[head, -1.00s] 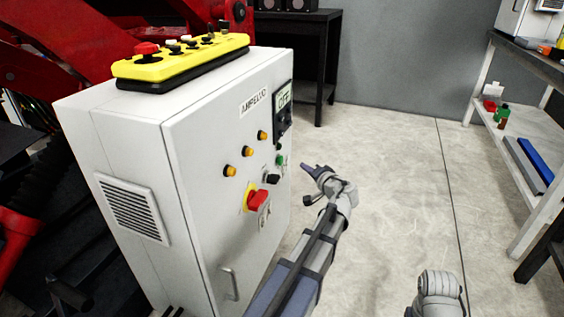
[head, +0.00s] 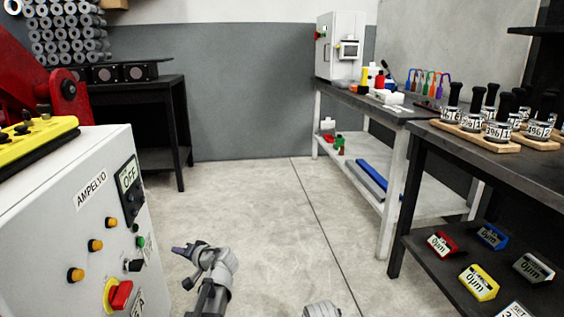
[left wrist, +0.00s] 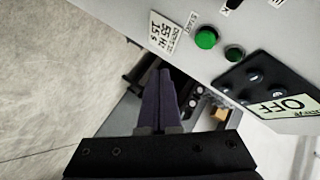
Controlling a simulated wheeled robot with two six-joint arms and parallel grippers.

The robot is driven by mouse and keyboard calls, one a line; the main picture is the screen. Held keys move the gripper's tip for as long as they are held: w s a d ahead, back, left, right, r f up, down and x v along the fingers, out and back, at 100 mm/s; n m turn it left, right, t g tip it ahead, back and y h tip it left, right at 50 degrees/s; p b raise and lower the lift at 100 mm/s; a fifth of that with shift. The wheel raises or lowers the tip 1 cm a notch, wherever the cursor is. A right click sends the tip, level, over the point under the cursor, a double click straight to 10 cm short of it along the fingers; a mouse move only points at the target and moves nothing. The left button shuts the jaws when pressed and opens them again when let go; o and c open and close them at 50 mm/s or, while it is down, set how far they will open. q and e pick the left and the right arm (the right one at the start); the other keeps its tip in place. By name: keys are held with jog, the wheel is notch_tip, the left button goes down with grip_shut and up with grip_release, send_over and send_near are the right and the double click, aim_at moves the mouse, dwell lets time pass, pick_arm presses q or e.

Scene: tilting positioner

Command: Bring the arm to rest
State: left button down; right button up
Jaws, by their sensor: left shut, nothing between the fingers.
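My left gripper (head: 182,250) is in the lower left of the head view, just right of the white control cabinet (head: 60,215) and apart from it. Its dark fingers are shut with nothing between them, and they also show in the left wrist view (left wrist: 160,95). The cabinet face has a red switch on yellow (head: 121,294), amber lamps, a green button (left wrist: 206,38) and a display reading OFF (head: 128,178). Of my right arm, only a rounded grey part shows at the bottom edge of the head view; its gripper is not in view.
A yellow pendant (head: 40,140) lies on the cabinet top. A black table (head: 150,90) stands at the back left. On the right are a workbench (head: 400,110) with bottles and tools, and a dark shelf (head: 480,140) with several labelled black-handled items. The floor between is clear.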

pick_arm(q)
jog(key=s+d+f+m+g+h+p, duration=0.1)
jog(key=s+d+f+g+h, duration=0.2)
jog(key=s+d, duration=0.65)
jog(key=s+d+f+m+g+h+p, duration=0.2)
jog(key=s+d+f+h, duration=0.2)
jog(key=s+d, duration=0.55)
jog(key=s+d+f+m+g+h+p, duration=0.15)
jog(key=s+d+f+h, duration=0.35)
jog(key=d, duration=0.8)
notch_tip(320, 180, up, 40)
jog(key=s+y+p, duration=0.1)
jog(key=p, duration=3.6)
jog(key=shift+g, duration=0.45)
jog(key=shift+s, duration=0.1)
